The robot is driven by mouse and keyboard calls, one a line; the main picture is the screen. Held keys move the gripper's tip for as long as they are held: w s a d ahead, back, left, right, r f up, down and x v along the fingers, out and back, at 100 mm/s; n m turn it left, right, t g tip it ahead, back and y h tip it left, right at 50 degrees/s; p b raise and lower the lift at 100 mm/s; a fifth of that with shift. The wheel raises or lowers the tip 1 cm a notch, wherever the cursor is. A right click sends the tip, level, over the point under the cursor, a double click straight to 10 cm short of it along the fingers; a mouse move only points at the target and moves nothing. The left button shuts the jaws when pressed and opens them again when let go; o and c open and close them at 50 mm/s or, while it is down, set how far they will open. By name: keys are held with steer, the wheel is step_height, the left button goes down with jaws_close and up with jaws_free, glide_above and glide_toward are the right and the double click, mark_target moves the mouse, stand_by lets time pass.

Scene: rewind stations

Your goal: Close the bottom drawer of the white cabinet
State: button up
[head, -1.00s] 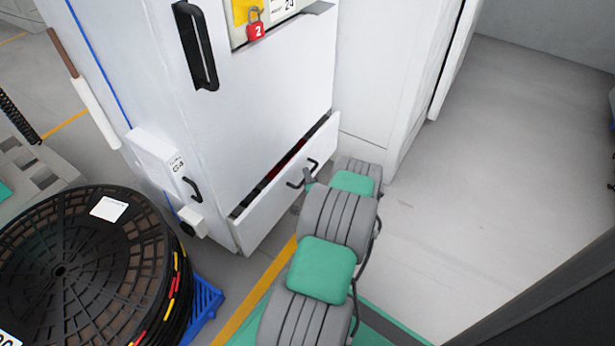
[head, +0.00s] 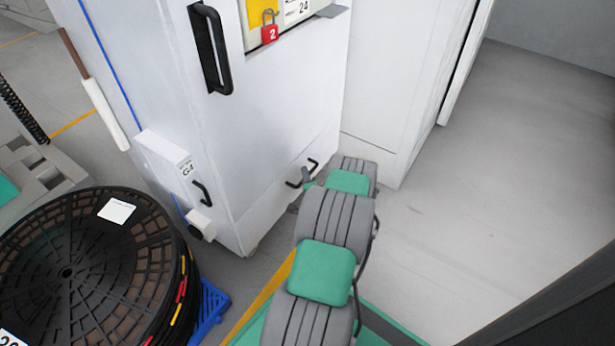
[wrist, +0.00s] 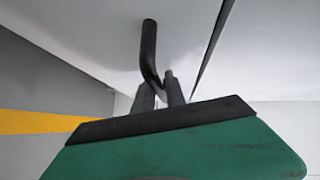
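The white cabinet (head: 285,110) stands at the centre of the head view. Its bottom drawer (head: 275,205) looks flush with the front, with no open gap showing above it. The black drawer handle (head: 302,175) is on the drawer's right part; it also shows in the wrist view (wrist: 149,45). My gripper (wrist: 160,88) is at the handle, with its two fingers close together on either side of the bar. The fingers look shut on it, though the contact is partly hidden. In the head view my arm hides most of the gripper.
A red padlock (head: 269,33) hangs on the cabinet's upper front. Grey floor (head: 465,210) is clear to the right. A yellow line (head: 262,297) runs below the cabinet.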

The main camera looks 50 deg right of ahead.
steer(key=shift+o, duration=1.7)
steer(key=shift+s, duration=0.1)
steer(key=p+v, duration=0.2)
steer(key=v, duration=0.5)
steer(key=shift+s+a, duration=0.2)
steer(key=shift+s, duration=0.1)
